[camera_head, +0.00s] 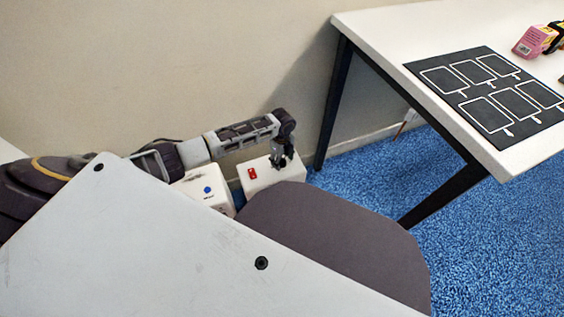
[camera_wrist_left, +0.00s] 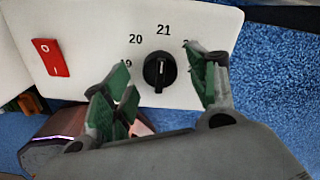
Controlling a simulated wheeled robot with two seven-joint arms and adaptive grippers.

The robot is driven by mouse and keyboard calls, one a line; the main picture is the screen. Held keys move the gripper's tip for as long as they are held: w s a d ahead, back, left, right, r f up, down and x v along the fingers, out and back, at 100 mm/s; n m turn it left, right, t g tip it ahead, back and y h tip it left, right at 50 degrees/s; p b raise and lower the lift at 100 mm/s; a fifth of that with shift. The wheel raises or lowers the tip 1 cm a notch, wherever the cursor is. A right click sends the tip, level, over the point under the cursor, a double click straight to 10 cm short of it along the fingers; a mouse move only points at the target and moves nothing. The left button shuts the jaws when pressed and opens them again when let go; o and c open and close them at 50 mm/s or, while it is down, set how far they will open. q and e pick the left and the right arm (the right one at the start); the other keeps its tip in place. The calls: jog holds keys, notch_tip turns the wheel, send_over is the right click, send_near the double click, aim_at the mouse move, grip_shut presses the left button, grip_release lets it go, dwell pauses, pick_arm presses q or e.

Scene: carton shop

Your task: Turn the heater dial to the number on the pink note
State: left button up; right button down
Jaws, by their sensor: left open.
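The heater (camera_head: 280,176) is a white box with a red switch (camera_head: 252,173), low by the wall in the head view. In the left wrist view its white face (camera_wrist_left: 100,30) carries a red rocker switch (camera_wrist_left: 50,57) and a black dial (camera_wrist_left: 160,72). The numbers 19, 20 and 21 show around the dial; another on the right is partly hidden by a finger. The dial's pale mark points roughly up, near 21. My left gripper (camera_wrist_left: 165,90) is open, its fingers either side of the dial and apart from it. It also shows in the head view (camera_head: 283,160). No pink note is visible.
A second white box (camera_head: 207,188) with a blue dot stands left of the heater. A white table (camera_head: 400,30) with dark legs is at right, bearing a black mat (camera_head: 480,85) with white outlines and a pink carton (camera_head: 532,42). Blue carpet is clear beneath the table.

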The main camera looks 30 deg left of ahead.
pick_arm(q)
jog(key=shift+f, duration=0.55)
jog(key=c, duration=1.1)
